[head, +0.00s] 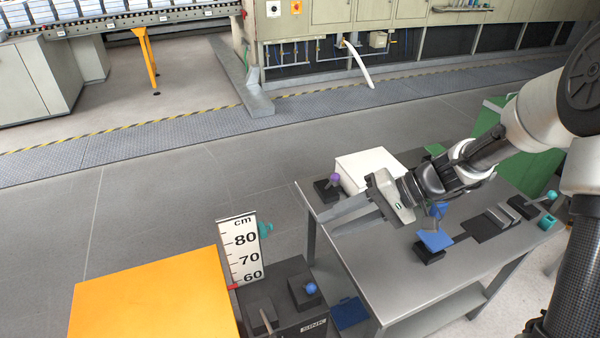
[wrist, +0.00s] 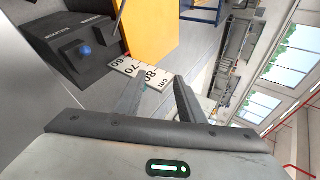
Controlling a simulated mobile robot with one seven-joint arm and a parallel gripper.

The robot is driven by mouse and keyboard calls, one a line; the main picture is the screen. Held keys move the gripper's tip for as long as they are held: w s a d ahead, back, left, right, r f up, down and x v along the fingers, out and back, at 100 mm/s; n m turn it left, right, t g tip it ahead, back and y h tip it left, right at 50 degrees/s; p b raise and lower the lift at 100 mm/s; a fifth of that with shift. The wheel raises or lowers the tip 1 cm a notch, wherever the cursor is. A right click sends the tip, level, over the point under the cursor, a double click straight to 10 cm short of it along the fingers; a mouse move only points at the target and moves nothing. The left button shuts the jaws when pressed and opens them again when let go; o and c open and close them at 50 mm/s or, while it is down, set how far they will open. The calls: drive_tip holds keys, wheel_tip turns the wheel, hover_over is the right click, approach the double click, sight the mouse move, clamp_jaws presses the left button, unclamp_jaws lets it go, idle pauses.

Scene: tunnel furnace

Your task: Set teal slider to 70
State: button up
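A white upright scale (head: 243,250) marked cm, with 80, 70 and 60 down it, stands at the right edge of an orange surface. It also shows in the wrist view (wrist: 128,67). A teal knob (head: 265,228) shows at the scale's right edge, near the height of 80, partly hidden by the scale. A small red mark (head: 234,287) sits at the scale's foot, below 60. My gripper (head: 326,223) is open and empty, to the right of the knob and apart from it. In the wrist view my gripper (wrist: 157,84) has its fingers apart, with the scale beyond them.
The orange top (head: 150,300) is at lower left. A dark console (head: 283,304) with a blue ball knob (head: 310,288) stands right of the scale. A grey metal table (head: 385,275) below my arm carries a white box (head: 367,167), a purple-knobbed lever (head: 334,179) and a teal-knobbed lever (head: 551,196).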

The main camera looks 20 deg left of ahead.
drive_tip(key=w+a+f+m+y+b, duration=0.15)
drive_tip(key=w+a+f+y, duration=0.25)
drive_tip(key=f, duration=0.5)
drive_tip(key=m+t+y+b, duration=0.3)
drive_tip(key=t+y, duration=0.1)
drive_tip(key=t, duration=0.1)
approach(266, 229)
drive_tip(key=w+d, duration=0.2)
drive_tip(key=d, duration=0.2)
drive_tip(key=w+a+b, duration=0.1)
drive_tip(key=a, duration=1.6)
drive_tip(key=shift+w+f, duration=0.4)
drive_tip(key=shift+a, duration=0.1)
drive_tip(key=shift+c, duration=0.2)
